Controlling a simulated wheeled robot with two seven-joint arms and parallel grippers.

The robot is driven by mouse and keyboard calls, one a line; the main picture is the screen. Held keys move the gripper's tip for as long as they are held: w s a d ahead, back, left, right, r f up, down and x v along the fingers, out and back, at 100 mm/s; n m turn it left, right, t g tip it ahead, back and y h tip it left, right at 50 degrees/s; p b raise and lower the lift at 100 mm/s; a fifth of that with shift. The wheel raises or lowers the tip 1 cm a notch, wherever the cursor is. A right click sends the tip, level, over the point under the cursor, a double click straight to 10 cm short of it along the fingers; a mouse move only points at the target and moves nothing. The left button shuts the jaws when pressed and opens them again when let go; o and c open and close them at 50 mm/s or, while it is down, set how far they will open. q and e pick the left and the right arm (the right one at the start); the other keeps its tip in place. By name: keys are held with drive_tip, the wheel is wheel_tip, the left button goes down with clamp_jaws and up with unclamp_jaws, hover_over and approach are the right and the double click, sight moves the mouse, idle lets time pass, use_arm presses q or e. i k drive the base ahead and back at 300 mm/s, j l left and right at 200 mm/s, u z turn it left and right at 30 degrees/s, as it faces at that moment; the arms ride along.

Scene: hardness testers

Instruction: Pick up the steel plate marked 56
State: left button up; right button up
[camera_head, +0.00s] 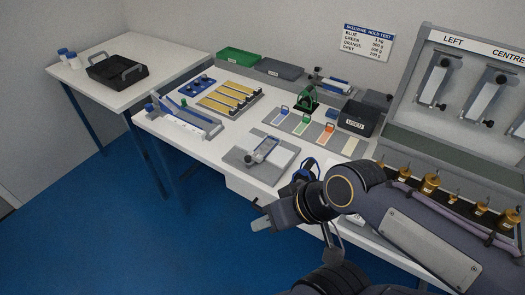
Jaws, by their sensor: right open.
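I cannot read a 56 on anything here. My right arm hides part of the bench edge. My left gripper does not show.
The bench (204,137) bears a small device on a grey board (242,157), coloured tabs on a mat, a tray of gold bars (230,97), a black bin (356,120) and brass weights (430,182). A side table (170,62) holds a black tray (117,72). Blue floor is clear at left.

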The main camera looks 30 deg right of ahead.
sight(267, 145)
drive_tip(key=z, duration=1.15)
drive_tip(key=i+j+z, duration=0.55)
drive_tip(key=j+z, duration=0.2)
drive_tip(key=i+j+z, duration=0.35)
drive_tip(key=j, duration=0.35)
